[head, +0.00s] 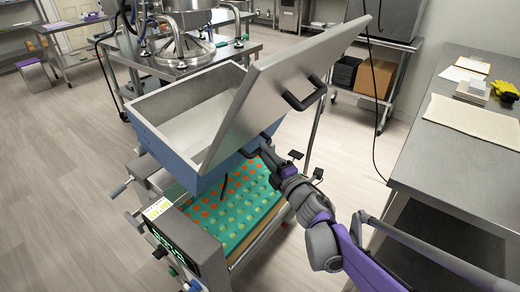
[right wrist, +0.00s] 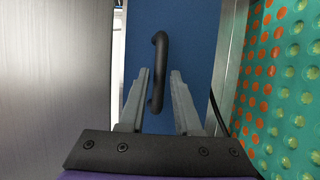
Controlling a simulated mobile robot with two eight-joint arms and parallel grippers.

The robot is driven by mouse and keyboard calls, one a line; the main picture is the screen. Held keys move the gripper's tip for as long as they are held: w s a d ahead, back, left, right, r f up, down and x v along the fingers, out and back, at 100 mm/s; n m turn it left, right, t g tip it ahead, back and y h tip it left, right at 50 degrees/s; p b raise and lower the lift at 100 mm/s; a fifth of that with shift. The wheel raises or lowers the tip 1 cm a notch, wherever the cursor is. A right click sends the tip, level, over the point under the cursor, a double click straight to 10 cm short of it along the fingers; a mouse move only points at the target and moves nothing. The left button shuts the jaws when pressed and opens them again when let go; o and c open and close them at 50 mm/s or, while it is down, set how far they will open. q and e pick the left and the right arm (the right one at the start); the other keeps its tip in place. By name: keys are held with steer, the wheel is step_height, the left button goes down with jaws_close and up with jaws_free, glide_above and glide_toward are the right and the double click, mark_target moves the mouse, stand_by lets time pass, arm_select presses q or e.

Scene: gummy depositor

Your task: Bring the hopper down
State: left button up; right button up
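The hopper (head: 176,150) is a blue box with a pale inside, raised above the teal mould tray. Its large grey lid (head: 275,90) stands open and slanted. My right gripper (head: 262,150) is at the hopper's right side. In the right wrist view, a black bar handle (right wrist: 158,70) on the blue hopper wall shows between the fingers of my right gripper (right wrist: 159,85). The fingers are apart, one on each side of the handle, with visible gaps. I cannot tell how deep the handle sits between them. My left gripper is not in view.
The teal mould tray (head: 233,215) with orange and green cavities lies under the hopper. A control panel (head: 175,240) is at the machine's front. The lid carries a black handle (head: 305,93). A steel table (head: 450,160) stands at right, with floor between.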

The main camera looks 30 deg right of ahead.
steer(key=shift+w+r, duration=0.1)
steer(key=shift+w, duration=1.35)
jaws_close()
stand_by(0.3)
